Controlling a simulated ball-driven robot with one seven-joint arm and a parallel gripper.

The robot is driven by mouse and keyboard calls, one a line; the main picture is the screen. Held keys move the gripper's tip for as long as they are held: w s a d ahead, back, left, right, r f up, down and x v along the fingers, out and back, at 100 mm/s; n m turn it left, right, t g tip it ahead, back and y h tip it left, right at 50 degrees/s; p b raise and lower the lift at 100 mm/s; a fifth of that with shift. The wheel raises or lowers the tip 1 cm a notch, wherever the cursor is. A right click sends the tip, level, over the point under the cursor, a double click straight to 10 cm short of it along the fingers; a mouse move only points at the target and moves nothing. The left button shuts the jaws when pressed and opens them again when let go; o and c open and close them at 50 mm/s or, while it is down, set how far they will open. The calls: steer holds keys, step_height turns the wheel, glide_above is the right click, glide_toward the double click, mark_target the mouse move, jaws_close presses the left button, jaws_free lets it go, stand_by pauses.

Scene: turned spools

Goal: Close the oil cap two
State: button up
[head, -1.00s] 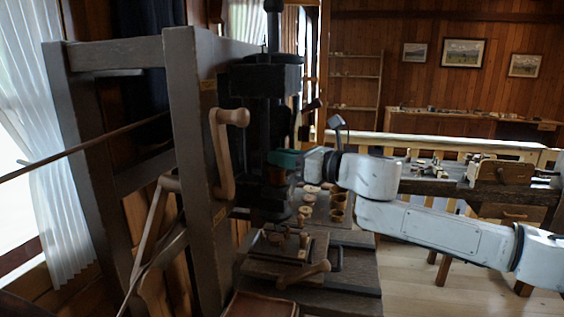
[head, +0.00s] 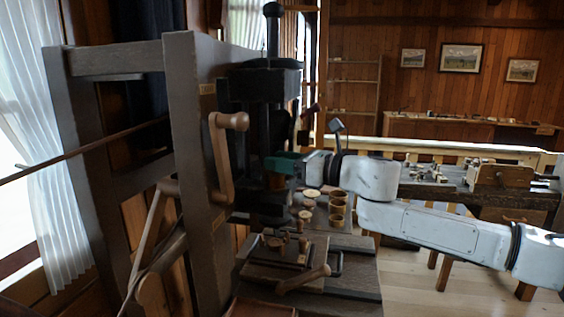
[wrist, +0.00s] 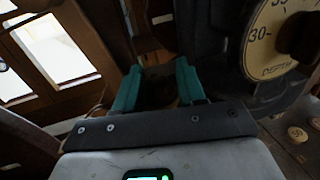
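My gripper (head: 284,162) has teal fingers and reaches in from the right, against the dark upright machine (head: 265,80) in the head view. In the wrist view the two teal fingers of my gripper (wrist: 160,68) stand apart, with a dark brown area between and beyond their tips. I cannot tell whether they touch anything. I cannot pick out oil cap two or any oil cap for certain; it may be hidden by the gripper or lost in the dark.
A dial marked DEPTH (wrist: 275,45) is close to the right of the fingers. A wooden crank handle (head: 222,150) sticks out from the dark frame (head: 190,130) on the left. Cups (head: 338,204) and round discs (head: 306,215) stand below the gripper. A workbench (head: 490,210) is at the right.

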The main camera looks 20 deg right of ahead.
steer(key=b+v, duration=0.3)
steer(key=v, duration=0.7)
steer(key=shift+s+d, duration=0.25)
steer(key=shift+s, duration=0.05)
